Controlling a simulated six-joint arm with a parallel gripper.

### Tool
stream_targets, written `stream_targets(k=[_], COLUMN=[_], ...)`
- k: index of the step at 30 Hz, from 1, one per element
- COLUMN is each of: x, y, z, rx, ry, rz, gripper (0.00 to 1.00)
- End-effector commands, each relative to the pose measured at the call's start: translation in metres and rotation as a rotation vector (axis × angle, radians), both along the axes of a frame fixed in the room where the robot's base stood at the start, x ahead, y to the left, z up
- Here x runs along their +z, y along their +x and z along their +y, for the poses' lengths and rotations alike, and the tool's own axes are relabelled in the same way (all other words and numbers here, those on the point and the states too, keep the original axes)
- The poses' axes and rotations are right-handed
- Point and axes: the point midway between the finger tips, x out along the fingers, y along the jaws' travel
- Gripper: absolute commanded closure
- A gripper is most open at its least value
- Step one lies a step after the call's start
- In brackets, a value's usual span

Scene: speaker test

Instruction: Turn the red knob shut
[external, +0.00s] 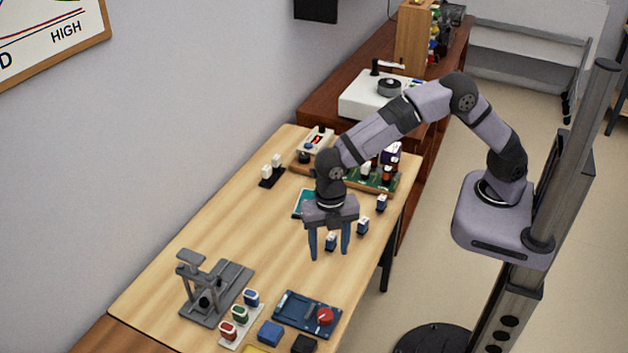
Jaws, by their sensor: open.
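The red knob (325,316) sits on the right part of a dark blue board (296,312) near the front right of the wooden table. My gripper (329,250) points down with its two blue fingers apart.
A grey stand (212,290) is at the left front. A white strip with red, green and blue pieces (240,318) lies beside the board, with a blue block (270,333) and a black block (304,344) in front. Small blue-and-white pieces (363,226) stand right of my gripper.

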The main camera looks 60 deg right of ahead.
Motion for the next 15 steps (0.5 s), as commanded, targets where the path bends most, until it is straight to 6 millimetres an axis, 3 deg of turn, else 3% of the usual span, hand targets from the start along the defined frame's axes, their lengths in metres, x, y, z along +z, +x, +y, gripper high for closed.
stream_targets(k=[1,6,10,15], x=[-0.009,-0.023,-0.028,-0.03], y=[-0.007,-0.027,-0.036,-0.04], z=[0.026,0.082,0.103,0.11], rx=[0.131,0.469,0.601,0.649], ry=[0.0,0.001,0.001,0.002], rz=[0.001,0.002,0.0,-0.001], gripper=[0.5,0.5,0.5,0.5])
